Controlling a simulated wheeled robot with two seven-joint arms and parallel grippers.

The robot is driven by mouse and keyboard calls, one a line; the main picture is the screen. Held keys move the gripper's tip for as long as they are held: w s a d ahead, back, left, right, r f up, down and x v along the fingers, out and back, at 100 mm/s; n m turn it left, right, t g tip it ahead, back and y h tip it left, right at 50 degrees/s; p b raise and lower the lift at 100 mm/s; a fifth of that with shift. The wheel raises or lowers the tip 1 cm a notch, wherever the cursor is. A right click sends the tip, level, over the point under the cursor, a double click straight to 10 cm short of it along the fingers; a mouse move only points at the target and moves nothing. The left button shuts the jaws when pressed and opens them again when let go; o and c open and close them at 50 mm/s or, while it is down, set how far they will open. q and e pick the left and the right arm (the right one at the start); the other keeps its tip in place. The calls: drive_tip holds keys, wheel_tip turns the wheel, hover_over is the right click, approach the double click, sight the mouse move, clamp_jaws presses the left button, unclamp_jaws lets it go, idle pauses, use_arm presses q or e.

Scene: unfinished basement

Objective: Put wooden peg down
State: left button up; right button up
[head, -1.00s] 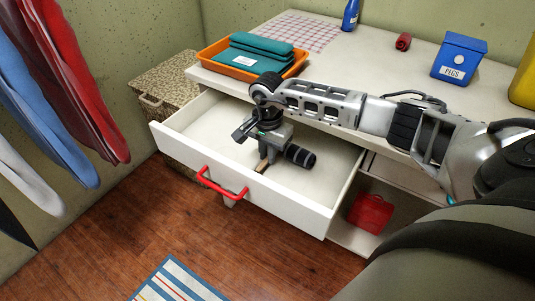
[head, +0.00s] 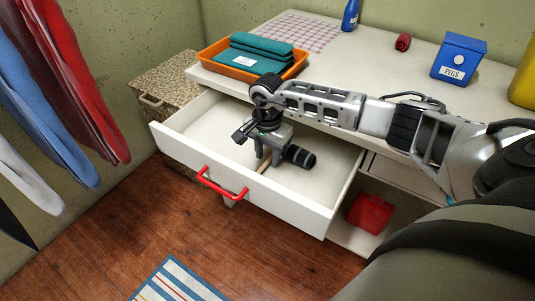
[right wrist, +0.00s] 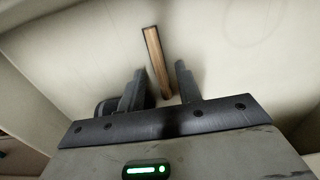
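The wooden peg (head: 264,167) is a small brown stick inside the open white drawer (head: 205,130). In the right wrist view the peg (right wrist: 157,62) appears to lie on the drawer's pale floor, with its near end between my fingers and a gap on each side. My right gripper (head: 268,157) points down into the drawer. Its two fingers are spread apart in the right wrist view (right wrist: 160,84), and nothing is gripped. My left gripper is not in view.
The drawer has a red handle (head: 222,186) and raised walls around my gripper. On the tabletop are an orange tray (head: 212,63) with teal cloths, a blue pegs box (head: 459,58), a red object (head: 403,42) and a blue bottle (head: 350,15). The drawer's left part is bare.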

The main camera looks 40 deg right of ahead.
sight(268, 160)
wheel_tip(268, 160, up, 11)
drive_tip(key=shift+r, duration=0.2)
idle(0.6)
